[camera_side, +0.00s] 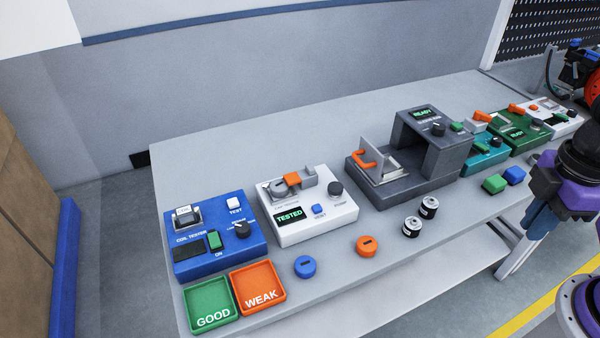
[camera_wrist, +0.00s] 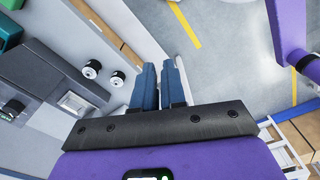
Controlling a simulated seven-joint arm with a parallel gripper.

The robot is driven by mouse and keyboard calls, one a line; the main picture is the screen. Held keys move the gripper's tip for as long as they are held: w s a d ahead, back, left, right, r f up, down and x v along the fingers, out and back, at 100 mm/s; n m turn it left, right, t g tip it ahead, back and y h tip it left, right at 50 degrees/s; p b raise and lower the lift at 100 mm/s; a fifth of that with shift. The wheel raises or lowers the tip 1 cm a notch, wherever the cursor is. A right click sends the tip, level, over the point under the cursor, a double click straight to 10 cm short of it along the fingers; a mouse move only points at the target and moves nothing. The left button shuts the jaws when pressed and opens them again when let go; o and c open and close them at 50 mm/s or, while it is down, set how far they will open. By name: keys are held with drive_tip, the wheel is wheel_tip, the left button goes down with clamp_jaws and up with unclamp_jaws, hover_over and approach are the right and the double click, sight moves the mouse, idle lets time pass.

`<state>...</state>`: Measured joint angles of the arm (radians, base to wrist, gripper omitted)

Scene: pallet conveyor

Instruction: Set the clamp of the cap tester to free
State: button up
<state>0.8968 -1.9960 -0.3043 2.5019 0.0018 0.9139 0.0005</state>
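The cap tester appears to be the white box (camera_side: 338,228) in the middle left of the side view; its small label is unreadable. Its screen reads TESTED. A dark knob (camera_side: 335,188) sits at its upper right and a blue button (camera_side: 318,209) beside the screen. An orange piece (camera_side: 292,180) lies between a grey block and a round metal part on top. The knob's setting is too small to read. My gripper (camera_side: 540,222) is far to the right, off the bench's front edge. In the wrist view its blue fingers (camera_wrist: 159,68) are close together with nothing visible between them.
The blue coil tester (camera_side: 205,268) stands left of the white box, the grey READY station (camera_side: 400,188) right. Green (camera_side: 192,294) and orange (camera_side: 240,290) trays sit front left.

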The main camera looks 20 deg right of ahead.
drive_tip(key=o, duration=0.4)
drive_tip(key=shift+w+a+r, duration=0.1)
drive_tip(key=shift+w+a, duration=0.15)
wheel_tip(320, 180, up, 6)
drive_tip(key=m, duration=1.3)
hover_over(310, 166)
wheel_tip(310, 166, down, 17)
clamp_jaws()
